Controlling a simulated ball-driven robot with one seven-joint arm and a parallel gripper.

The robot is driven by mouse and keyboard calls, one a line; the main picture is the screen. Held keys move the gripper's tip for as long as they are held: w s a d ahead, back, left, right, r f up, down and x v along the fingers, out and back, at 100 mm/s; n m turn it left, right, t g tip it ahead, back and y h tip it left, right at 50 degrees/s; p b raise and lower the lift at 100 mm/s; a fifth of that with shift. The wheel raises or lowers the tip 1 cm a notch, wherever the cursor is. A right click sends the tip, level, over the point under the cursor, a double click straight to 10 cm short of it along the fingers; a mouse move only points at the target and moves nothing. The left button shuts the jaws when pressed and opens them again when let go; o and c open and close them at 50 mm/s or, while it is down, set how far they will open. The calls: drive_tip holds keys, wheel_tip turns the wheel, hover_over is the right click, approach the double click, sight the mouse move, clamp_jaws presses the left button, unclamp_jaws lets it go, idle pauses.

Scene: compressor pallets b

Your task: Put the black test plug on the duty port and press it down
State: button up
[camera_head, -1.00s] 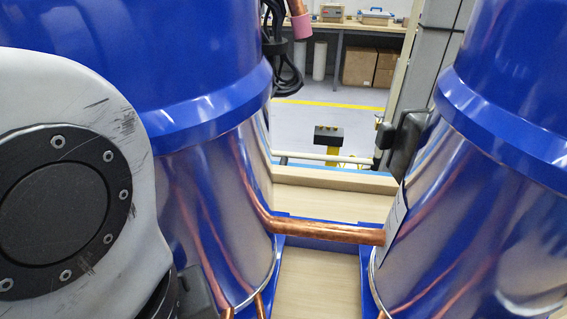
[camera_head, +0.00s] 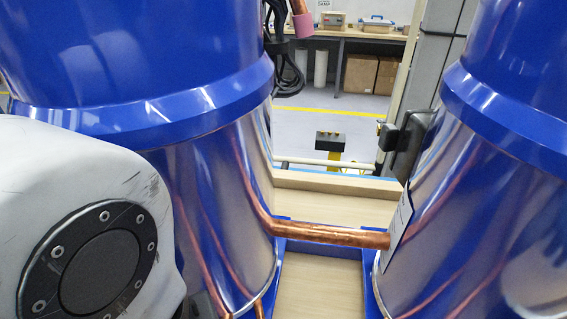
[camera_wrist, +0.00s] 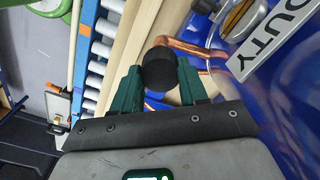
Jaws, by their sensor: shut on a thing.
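My gripper (camera_wrist: 159,72) shows in the wrist view, its two green fingers shut on the black test plug (camera_wrist: 160,62). The plug is a short dark cylinder between the fingertips. A white label reading DUTY (camera_wrist: 268,40) is on the blue compressor to the right of the plug. A metal fitting with a copper-coloured part (camera_wrist: 238,22) sits just above the label, at the top edge; I cannot tell whether it is the duty port. The plug is apart from it. In the head view my gripper and the plug are out of sight.
Blue compressors (camera_head: 130,60) (camera_head: 515,90) stand left and right on a wooden pallet (camera_head: 320,285). A copper pipe (camera_head: 330,236) crosses the gap between them. In the wrist view, a roller conveyor (camera_wrist: 97,68) lies left of the pallet's wooden edge.

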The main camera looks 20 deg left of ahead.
drive_tip(key=shift+f+b, duration=0.4)
drive_tip(key=shift+f, duration=0.6)
drive_tip(key=shift+p, duration=0.75)
idle(0.9)
drive_tip(key=shift+f+b, duration=1)
drive_tip(key=shift+f, duration=0.45)
drive_tip(key=o, duration=1.1)
drive_tip(key=shift+r, duration=0.1)
wheel_tip(320, 180, up, 11)
drive_tip(key=shift+f+b, duration=0.1)
drive_tip(key=shift+b, duration=0.2)
